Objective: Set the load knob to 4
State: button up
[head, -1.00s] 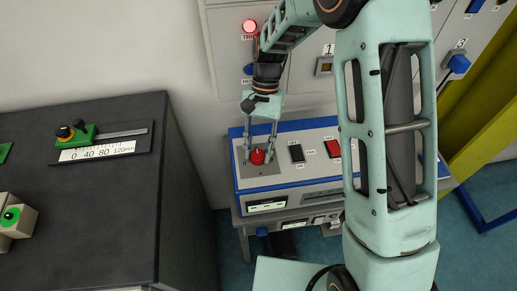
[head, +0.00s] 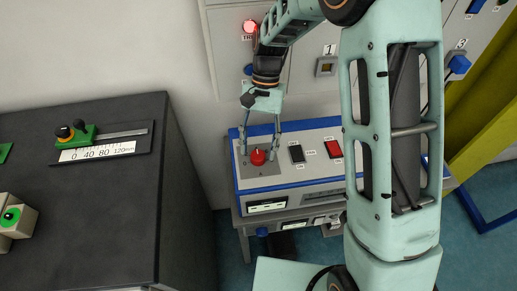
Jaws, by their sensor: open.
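A red knob (head: 258,157) sits on a grey plate at the left end of the blue-edged control box (head: 280,184). Small marks, one like a 0, show on the plate around it; they are too small to read surely. My gripper (head: 259,154) points down over the knob. Its two fingers are apart, one on each side of the knob. I cannot tell whether either finger touches it. The knob's pointer direction is too small to read.
A black switch (head: 297,153) and a red switch (head: 333,149) stand right of the knob. The wall panel behind has a lit red lamp (head: 249,27) and a blue knob (head: 459,64). A dark cabinet (head: 120,210) with a slider scale (head: 98,151) stands at left.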

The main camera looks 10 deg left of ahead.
aim_at(259, 152)
notch_tip(259, 152, up, 8)
jog(key=shift+w, duration=0.1)
dwell(0.8)
